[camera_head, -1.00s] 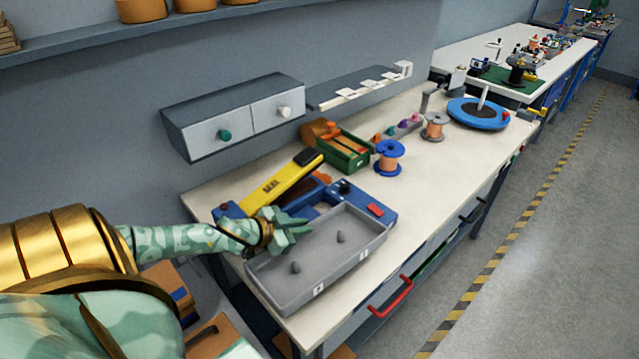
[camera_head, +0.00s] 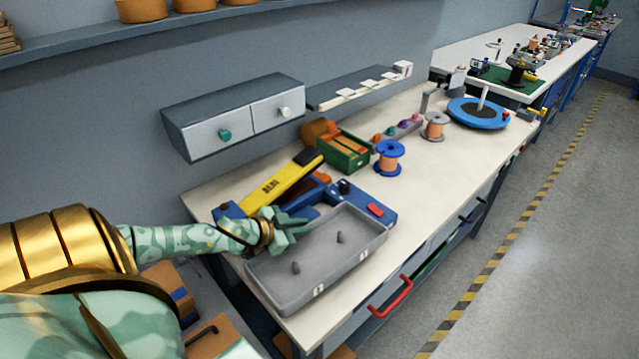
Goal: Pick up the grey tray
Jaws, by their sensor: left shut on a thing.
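The grey tray (camera_head: 345,280) is a shallow rectangular box with two small grey pegs standing inside it. It sits at the near left corner of the workbench, with two small white labels on its front wall. My left gripper (camera_head: 292,232) reaches in from the left and is shut on the tray's back left wall. The fingertips partly hide that stretch of the rim. I cannot tell whether the tray's underside touches the bench. My right gripper is not in view.
Right behind the tray is a blue device (camera_head: 372,203) with a red button and a yellow lever (camera_head: 282,184). A green box (camera_head: 344,152), a blue spool (camera_head: 389,158) and a blue round turntable (camera_head: 478,114) stand farther back. The bench's front right is clear.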

